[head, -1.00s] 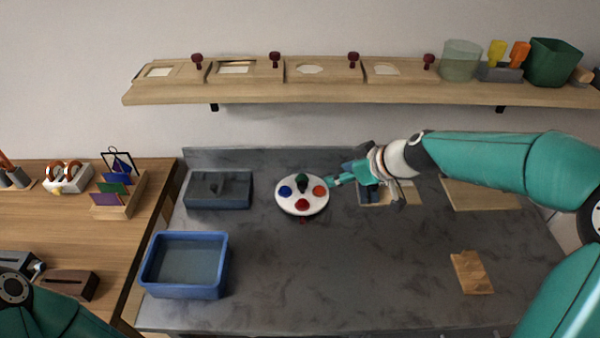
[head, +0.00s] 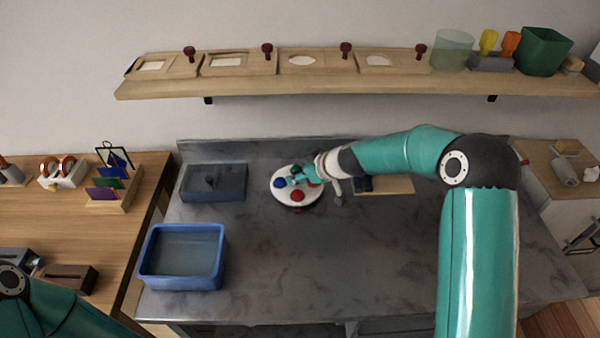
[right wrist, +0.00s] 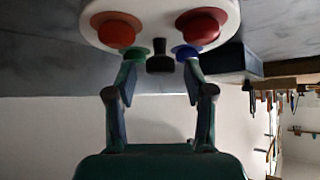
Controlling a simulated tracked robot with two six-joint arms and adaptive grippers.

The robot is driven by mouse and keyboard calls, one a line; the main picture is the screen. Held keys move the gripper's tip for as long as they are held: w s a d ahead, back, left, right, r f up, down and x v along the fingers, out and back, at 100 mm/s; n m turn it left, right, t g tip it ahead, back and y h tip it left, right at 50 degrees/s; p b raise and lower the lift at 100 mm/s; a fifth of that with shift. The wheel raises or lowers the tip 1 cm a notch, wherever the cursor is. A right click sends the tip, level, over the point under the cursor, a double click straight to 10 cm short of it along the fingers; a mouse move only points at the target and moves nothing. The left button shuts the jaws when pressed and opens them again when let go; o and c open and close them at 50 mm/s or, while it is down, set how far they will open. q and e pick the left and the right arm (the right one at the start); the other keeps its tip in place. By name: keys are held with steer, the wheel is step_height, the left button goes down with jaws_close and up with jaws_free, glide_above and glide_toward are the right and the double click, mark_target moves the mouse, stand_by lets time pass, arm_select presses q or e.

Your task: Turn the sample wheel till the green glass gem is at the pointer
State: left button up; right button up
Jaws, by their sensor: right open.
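The sample wheel (head: 283,197) is a white disc on the bench, also in the right wrist view (right wrist: 160,12). The blue gem (head: 279,183) is at its left, the red gem (head: 297,195) at its front, and the orange gem (head: 314,184) at its right, partly covered. A small red pointer (head: 298,210) shows at the front edge, by the red gem. The green gem is hidden by my gripper in the head view; a green patch (right wrist: 133,49) shows by one fingertip. My right gripper (head: 293,181) is open over the wheel, fingertips either side of a dark knob (right wrist: 160,57).
A dark grey box (head: 214,184) stands left of the wheel, and a blue tray (head: 150,268) in front of it. A wooden board (head: 395,185) lies to the right behind my arm. The front middle of the bench is clear.

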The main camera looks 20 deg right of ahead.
steer(key=shift+w+a+f, duration=0.15)
steer(key=shift+f, duration=0.05)
jaws_close()
